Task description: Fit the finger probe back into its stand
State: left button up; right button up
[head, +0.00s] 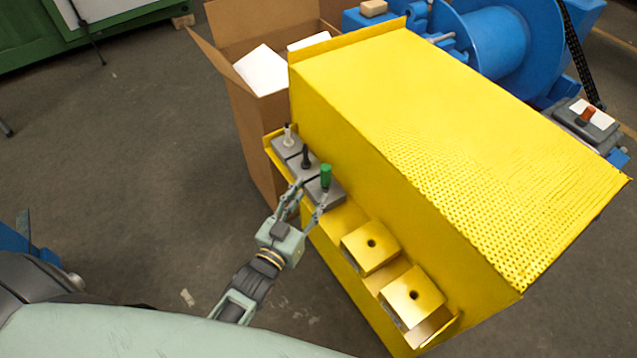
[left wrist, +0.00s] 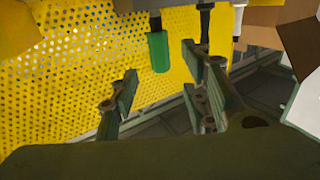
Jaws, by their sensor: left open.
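Three upright pieces stand in grey blocks on the yellow ledge: a green one (head: 326,175), a black one (head: 305,157) and a white one (head: 288,134). I cannot tell which is the finger probe. My left gripper (head: 311,193) is open and empty at the near side of the green piece's grey block (head: 325,193). In the left wrist view the green piece (left wrist: 158,51) shows beyond the gap between the open fingers (left wrist: 160,72), apart from them. The black piece (left wrist: 204,24) and the white piece (left wrist: 238,20) show to its right. My right gripper is not in view.
A big yellow guard (head: 400,110) rises behind the ledge. Two yellow blocks with holes, (head: 370,250) and (head: 412,298), sit further along it. An open cardboard box (head: 262,125) stands behind left. A red-orange piece (head: 587,114) is at far right. The floor (head: 150,170) at left is mostly clear.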

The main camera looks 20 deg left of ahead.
pick_arm(q)
jog(key=s, duration=0.2)
jog(key=shift+s+a, duration=0.2)
jog(key=shift+s, duration=0.15)
jog(key=s+f+g+y, duration=0.1)
jog(key=s+f+g, duration=0.45)
jog(key=f, duration=0.95)
jog(key=s+f+g, duration=0.3)
jog(key=s+f, duration=0.5)
jog(key=f, duration=0.7)
jog(key=s+a+f+g, duration=0.1)
jog(key=s+f, duration=0.3)
jog(key=s, duration=0.4)
jog(key=s+a+f+g+y, duration=0.1)
jog(key=s+f+g, duration=0.3)
jog(key=s, duration=0.5)
jog(key=s+a+f+g, duration=0.2)
jog(key=s+f, duration=0.3)
jog(key=s, duration=0.3)
jog(key=shift+s+a+f+m+g+y, duration=0.3)
jog(key=shift+a+f+m+g, duration=0.1)
jog(key=shift+g, duration=0.25)
